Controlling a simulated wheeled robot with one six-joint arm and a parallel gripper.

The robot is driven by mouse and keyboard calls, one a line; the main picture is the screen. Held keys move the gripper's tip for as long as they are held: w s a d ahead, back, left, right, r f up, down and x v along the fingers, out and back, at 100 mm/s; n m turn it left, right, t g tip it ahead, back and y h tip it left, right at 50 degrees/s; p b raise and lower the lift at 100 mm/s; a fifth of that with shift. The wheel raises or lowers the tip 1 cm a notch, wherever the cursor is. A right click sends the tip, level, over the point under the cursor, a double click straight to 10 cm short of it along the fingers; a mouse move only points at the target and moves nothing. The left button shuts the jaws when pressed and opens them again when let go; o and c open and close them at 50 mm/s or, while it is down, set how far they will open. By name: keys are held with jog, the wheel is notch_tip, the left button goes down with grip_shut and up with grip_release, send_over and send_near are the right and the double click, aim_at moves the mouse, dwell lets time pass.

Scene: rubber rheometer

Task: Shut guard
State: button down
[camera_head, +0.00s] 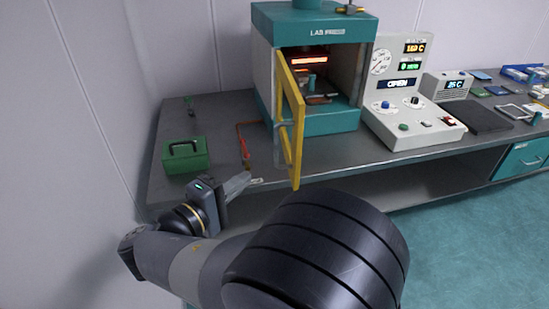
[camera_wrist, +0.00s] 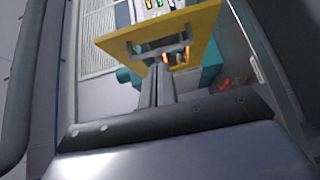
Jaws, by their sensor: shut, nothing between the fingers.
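The guard (camera_head: 289,118) is a yellow-framed door on the teal and grey lab press (camera_head: 309,25). It stands swung open toward the front, and the press chamber with a glowing orange strip shows behind it. The panel beside the press reads OPEN. My gripper (camera_head: 248,183) is left of the guard's lower edge, near the bench's front edge, shut and empty. In the wrist view the guard (camera_wrist: 198,27) spans the top, with its grey handle (camera_wrist: 160,46) just beyond my gripper's fingertips (camera_wrist: 159,70). I cannot tell whether they touch.
A green box (camera_head: 185,155) sits on the bench (camera_head: 213,120) at the left. A red-handled tool (camera_head: 243,148) lies between it and the press. The control panel (camera_head: 408,98) stands right of the press, with a dark plate (camera_head: 476,118) beyond it.

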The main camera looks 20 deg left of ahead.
jog(key=a, duration=0.1)
jog(key=p, duration=0.3)
send_near(294, 148)
jog(key=w+a, duration=0.1)
jog(key=w, duration=0.3)
jog(key=shift+w+d, duration=0.2)
jog(key=shift+d, duration=0.35)
jog(key=shift+w+d, duration=0.25)
jog(key=shift+d, duration=0.25)
jog(key=shift+w+d+f+p, duration=0.1)
jog(key=shift+w+d+p, duration=0.15)
jog(key=shift+d+p, duration=0.25)
jog(key=shift+d+t+b, duration=0.15)
jog(key=shift+t+b, duration=0.15)
